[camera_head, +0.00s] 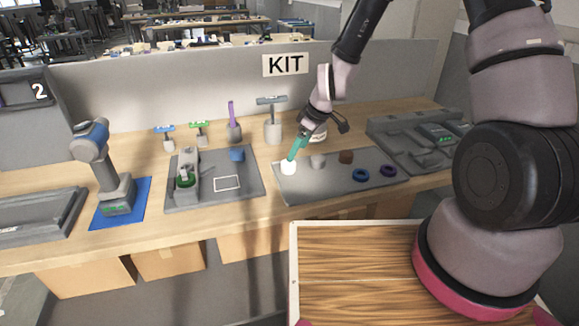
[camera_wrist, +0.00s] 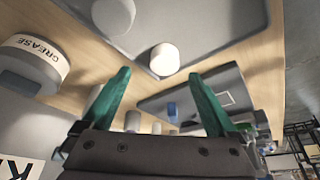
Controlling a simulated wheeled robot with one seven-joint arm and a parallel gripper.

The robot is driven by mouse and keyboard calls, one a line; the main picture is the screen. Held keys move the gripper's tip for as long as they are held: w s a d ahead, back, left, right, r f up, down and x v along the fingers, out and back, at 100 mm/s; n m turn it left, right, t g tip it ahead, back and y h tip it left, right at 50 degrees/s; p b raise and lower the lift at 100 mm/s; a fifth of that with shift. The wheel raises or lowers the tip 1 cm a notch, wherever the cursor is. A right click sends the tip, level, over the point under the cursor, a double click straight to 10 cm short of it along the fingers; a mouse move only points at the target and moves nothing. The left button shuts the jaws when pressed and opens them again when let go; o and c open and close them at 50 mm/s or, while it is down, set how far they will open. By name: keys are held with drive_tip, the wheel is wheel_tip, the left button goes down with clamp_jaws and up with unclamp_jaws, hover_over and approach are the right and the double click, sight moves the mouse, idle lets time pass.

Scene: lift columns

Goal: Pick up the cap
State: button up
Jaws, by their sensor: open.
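A small white cylindrical piece, likely the cap (camera_head: 288,168), stands on the left part of a grey mat (camera_head: 325,187). In the wrist view the white piece (camera_wrist: 164,60) shows just beyond and between the two green fingertips. My gripper (camera_head: 292,157) is open, tilted downward, with its fingertips close above the white piece. In the wrist view my gripper (camera_wrist: 160,75) has its fingers spread wide with nothing held between them. Whether a finger touches the piece cannot be told.
A grey cylinder (camera_head: 318,161), a brown piece (camera_head: 346,156), a blue ring (camera_head: 361,174) and a purple ring (camera_head: 388,170) share the mat. A grease tin (camera_wrist: 35,58) is close to my gripper. A fixture tray (camera_head: 215,197) lies left; a grey tray (camera_head: 415,150) lies right.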

sight(288, 167)
drive_tip(key=shift+s+a+x, duration=0.1)
drive_tip(key=shift+a+x, duration=0.1)
drive_tip(key=shift+x, duration=1.25)
drive_tip(key=shift+s+a+x, duration=0.15)
drive_tip(key=shift+a+x, duration=0.05)
drive_tip(key=shift+x, duration=1.25)
drive_tip(key=shift+r, duration=0.15)
drive_tip(key=c, duration=1.4)
